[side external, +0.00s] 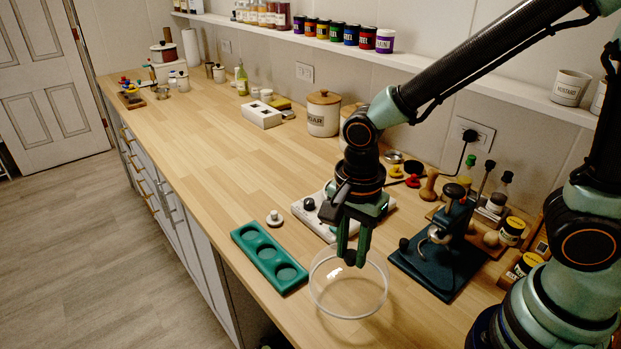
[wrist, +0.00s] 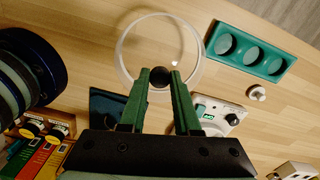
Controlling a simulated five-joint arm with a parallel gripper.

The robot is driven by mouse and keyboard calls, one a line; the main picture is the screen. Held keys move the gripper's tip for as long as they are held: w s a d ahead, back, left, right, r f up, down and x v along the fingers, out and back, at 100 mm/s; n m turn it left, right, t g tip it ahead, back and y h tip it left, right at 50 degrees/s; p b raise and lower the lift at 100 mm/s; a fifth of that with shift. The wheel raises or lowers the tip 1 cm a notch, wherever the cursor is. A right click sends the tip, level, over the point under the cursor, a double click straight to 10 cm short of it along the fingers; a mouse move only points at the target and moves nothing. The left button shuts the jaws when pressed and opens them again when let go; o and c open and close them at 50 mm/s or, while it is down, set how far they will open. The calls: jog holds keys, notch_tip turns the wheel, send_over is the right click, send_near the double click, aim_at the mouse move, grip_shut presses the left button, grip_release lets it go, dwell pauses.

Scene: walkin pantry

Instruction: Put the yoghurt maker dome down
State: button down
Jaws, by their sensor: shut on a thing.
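The yoghurt maker dome (side external: 347,298) is a clear, round, see-through cover with a small black knob, at the front of the wooden counter. In the wrist view the dome (wrist: 127,48) shows as a clear ring beyond my fingers. My gripper (side external: 350,258) points down over it, shut on the black knob. The knob also shows between the fingertips in the wrist view (wrist: 160,77). The dome looks upright. I cannot tell whether its rim touches the counter. A white appliance base (side external: 318,215) with a dial stands behind my gripper.
A green tray (side external: 268,257) with three round wells lies left of the dome, with a small white knobbed piece (side external: 274,218) beyond it. A dark blue stand with a lever (side external: 440,262) is close on the right. The counter (side external: 190,140) is clear further left.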

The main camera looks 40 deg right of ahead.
aim_at(350, 267)
jog(key=shift+f, duration=2.2)
jog(key=shift+f, duration=0.1)
jog(key=c, duration=0.6)
grip_release()
